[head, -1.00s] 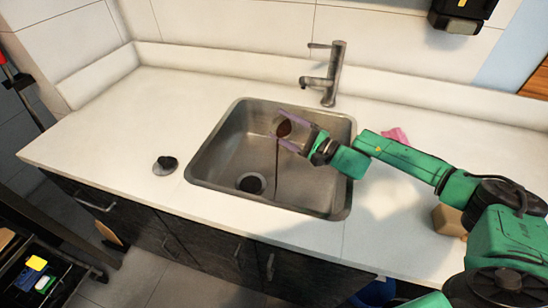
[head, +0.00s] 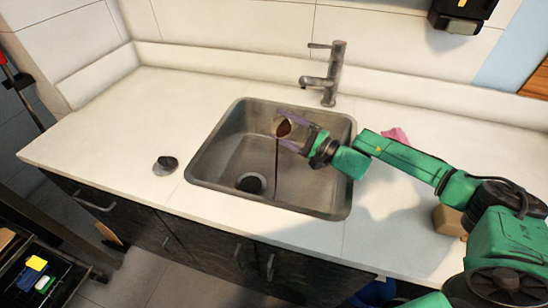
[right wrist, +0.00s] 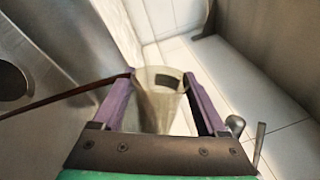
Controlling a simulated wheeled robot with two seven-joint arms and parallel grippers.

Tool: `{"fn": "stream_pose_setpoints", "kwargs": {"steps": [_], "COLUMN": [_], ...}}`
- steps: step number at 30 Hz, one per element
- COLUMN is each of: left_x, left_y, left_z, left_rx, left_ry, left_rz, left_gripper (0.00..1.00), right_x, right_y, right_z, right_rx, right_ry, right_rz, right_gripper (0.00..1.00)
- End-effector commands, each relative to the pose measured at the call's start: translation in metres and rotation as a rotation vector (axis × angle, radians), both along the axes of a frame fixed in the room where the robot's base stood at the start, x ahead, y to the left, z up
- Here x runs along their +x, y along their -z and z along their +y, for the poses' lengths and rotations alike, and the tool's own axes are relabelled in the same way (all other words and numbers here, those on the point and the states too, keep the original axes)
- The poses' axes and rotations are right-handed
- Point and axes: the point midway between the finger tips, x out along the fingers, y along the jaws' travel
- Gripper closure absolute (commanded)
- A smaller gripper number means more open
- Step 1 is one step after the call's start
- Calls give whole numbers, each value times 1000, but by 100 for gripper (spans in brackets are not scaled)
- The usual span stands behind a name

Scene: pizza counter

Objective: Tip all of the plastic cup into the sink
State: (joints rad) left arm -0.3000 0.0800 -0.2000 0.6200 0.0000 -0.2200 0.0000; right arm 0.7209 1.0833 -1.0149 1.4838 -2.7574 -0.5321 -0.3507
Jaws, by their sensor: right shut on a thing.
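A see-through plastic cup (head: 285,128) is held tilted above the sink (head: 215,152), its mouth toward the sink's left side. My right gripper (head: 283,127) is shut around the cup, with one purple finger on each side. A thin dark brown stream (head: 277,165) runs from the cup's rim down into the basin. In the right wrist view the cup (right wrist: 158,108) sits between the fingers and looks mostly clear, and the stream (right wrist: 60,96) leaves its rim to the left. How much liquid is left inside cannot be told. My left gripper is out of view.
A metal faucet (head: 328,75) stands behind the sink. The drain (head: 251,183) is at the basin's front left. A small black-topped object (head: 165,165) lies on the counter left of the sink. A pink cloth (head: 395,136) and a tan block (head: 448,220) are to the right.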

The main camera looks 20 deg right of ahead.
Motion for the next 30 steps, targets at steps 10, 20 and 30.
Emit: {"fn": "stream_pose_setpoints", "kwargs": {"steps": [10, 20, 30], "left_x": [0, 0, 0], "left_y": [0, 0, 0], "left_z": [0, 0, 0], "left_rx": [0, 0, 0], "left_ry": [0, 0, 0], "left_rz": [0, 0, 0], "left_gripper": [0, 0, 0], "right_x": [-1, -2, -3], "right_y": [-1, -2, 0], "right_z": [1, 2, 4], "right_rx": [-26, -52, -79], "right_ry": [-1, -1, -1], "right_rz": [-27, -51, -78], "right_gripper": [65, 65, 65]}}
